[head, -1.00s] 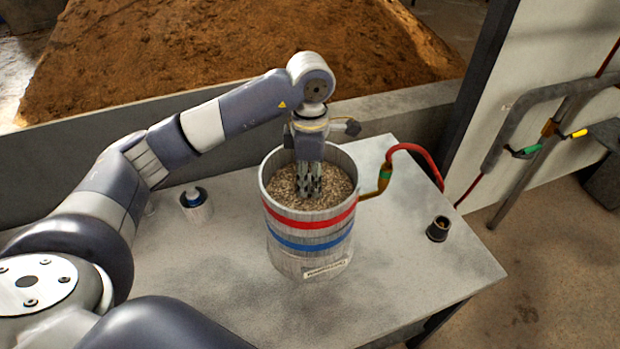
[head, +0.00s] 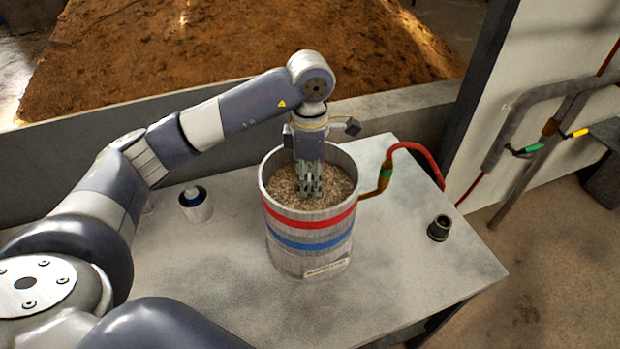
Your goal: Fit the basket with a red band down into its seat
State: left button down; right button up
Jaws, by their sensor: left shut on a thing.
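The basket with a red band (head: 292,220) is a grey, round, open-topped vessel filled with brown grain (head: 280,186). It stands upright in line with the lower part that carries a blue band (head: 312,243). I cannot make out a gap between the two, and the seat itself is hidden. My left gripper (head: 311,192) points straight down inside the rim, its fingers shut at the middle of the grain. The part of the basket it grips is hidden by the fingers and grain. My right gripper is not in view.
A red hose (head: 418,150) joins the vessel's right side through a brass-coloured fitting (head: 384,178). A small jar (head: 195,204) stands left and a dark socket (head: 438,228) right on the grey table (head: 400,275). Wall pipes (head: 535,150) run at right. The front of the table is clear.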

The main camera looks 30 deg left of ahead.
pick_arm(q)
jog(key=c, duration=1.3)
grip_release()
jog(key=shift+r, duration=0.15)
notch_tip(320, 180, up, 12)
jog(key=shift+f, duration=0.1)
